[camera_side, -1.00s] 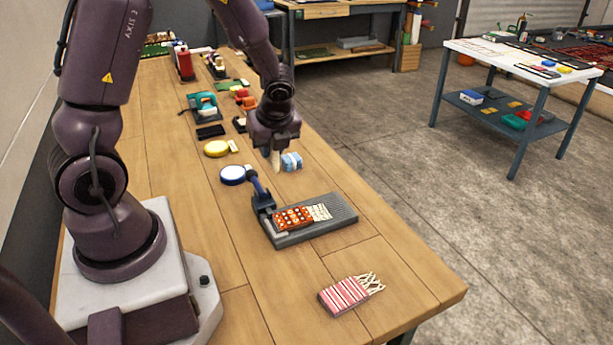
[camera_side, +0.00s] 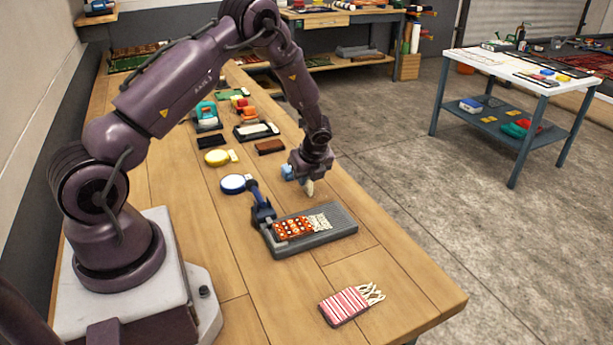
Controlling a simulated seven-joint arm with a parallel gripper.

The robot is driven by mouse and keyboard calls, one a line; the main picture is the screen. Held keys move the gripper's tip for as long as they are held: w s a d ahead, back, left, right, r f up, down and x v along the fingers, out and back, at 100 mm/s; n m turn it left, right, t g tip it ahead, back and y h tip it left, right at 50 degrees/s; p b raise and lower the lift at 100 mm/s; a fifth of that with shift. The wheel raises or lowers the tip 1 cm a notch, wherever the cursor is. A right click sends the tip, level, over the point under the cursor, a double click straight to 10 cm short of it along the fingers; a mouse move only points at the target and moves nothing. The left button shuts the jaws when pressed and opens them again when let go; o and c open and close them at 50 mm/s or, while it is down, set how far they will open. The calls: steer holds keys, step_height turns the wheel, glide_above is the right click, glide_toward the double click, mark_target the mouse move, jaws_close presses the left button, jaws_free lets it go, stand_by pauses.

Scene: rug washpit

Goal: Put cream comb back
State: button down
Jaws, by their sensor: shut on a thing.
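The cream comb (camera_side: 309,188) is held in my gripper (camera_side: 308,180), which is shut on it. It hangs pointing down, above the bench just behind the grey ribbed board (camera_side: 340,221); whether its tip touches the bench cannot be told. Much of it is hidden in the jaws. On the board lies an orange patterned rug piece (camera_side: 293,228) with cream fringe (camera_side: 319,222), and a dark blue clamp (camera_side: 262,204) stands at its left end. A dark tray (camera_side: 241,136) with a whitish piece in it lies farther back.
A light blue item (camera_side: 286,172) is partly hidden beside my gripper. A brown block (camera_side: 270,147), a blue-rimmed white disc (camera_side: 234,184) and a yellow round tin (camera_side: 216,158) lie nearby. A striped rug piece (camera_side: 350,304) lies in front. The bench's right edge is close.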

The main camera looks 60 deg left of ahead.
steer(key=shift+f, duration=0.15)
steer(key=shift+f, duration=0.15)
steer(key=c, duration=1.1)
jaws_free()
steer(key=shift+o, duration=0.2)
steer(key=s+d+r+n, duration=0.1)
steer(key=d+r+n, duration=0.15)
steer(key=r, duration=0.45)
steer(key=s+d+r+n+t, duration=0.1)
steer(key=d+r, duration=0.3)
steer(key=r, duration=0.3)
steer(key=s+d+r+n, duration=0.1)
steer(key=d+r, duration=0.2)
steer(key=r, duration=0.4)
steer(key=s+d+r+n+t+h, duration=0.2)
steer(key=s+d+r+n, duration=0.3)
steer(key=s, duration=0.4)
steer(key=s+d+r+n+t+h, duration=0.2)
steer(key=s+d+r+n, duration=0.4)
steer(key=s+d+n, duration=0.2)
steer(key=shift+s+d+r+t+h, duration=0.2)
steer(key=shift+s+d+t+h, duration=0.1)
steer(key=shift+s, duration=0.15)
